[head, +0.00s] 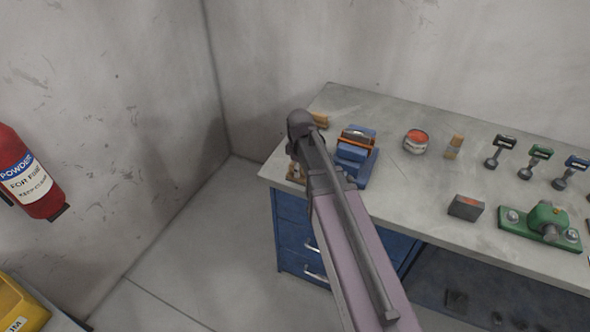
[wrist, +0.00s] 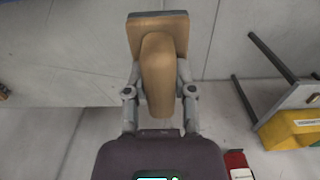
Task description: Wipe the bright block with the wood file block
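In the wrist view my gripper (wrist: 160,91) has its two fingers on either side of the tan handle of the wood file block (wrist: 158,70). The flat tan block part is at the far end, beyond the fingertips. In the head view the gripper is mostly hidden by my arm, near the table's left end. A small blue vise (head: 353,166) stands just right of my arm. It holds a block with an orange band and a grey top (head: 357,137). I cannot tell for sure that this is the bright block.
A wall stands close behind.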

